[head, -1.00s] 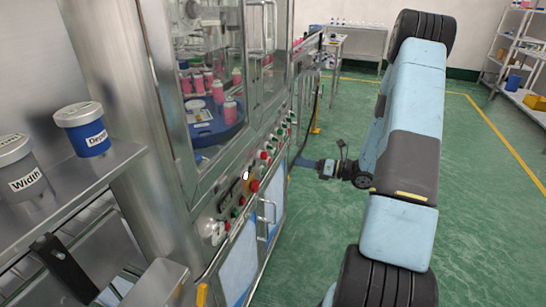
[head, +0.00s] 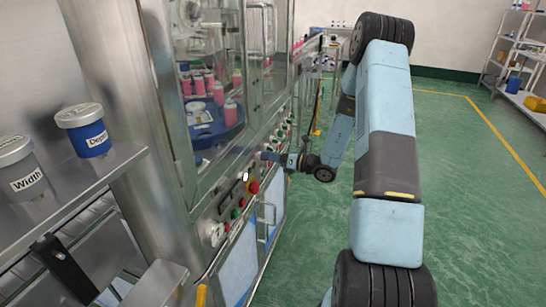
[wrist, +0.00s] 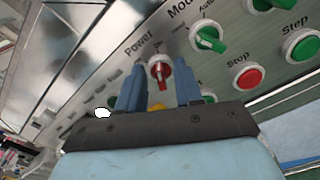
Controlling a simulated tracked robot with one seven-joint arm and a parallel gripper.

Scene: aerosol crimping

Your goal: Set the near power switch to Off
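In the wrist view a red rotary switch (wrist: 161,74) sits under the label "Power" on the metal panel. Its handle points toward the bottom of the picture. My gripper (wrist: 163,80) is open, with one blue finger on each side of the switch in the picture. Contact with the handle cannot be told. In the head view my gripper (head: 268,157) is at the machine's control panel and covers part of its row of controls. Whether this is the near power switch cannot be told.
A green "Mode" switch (wrist: 208,38), red "Stop" button (wrist: 248,77) and green "Step" button (wrist: 301,45) are close by. The green floor (head: 310,240) beside the machine is clear.

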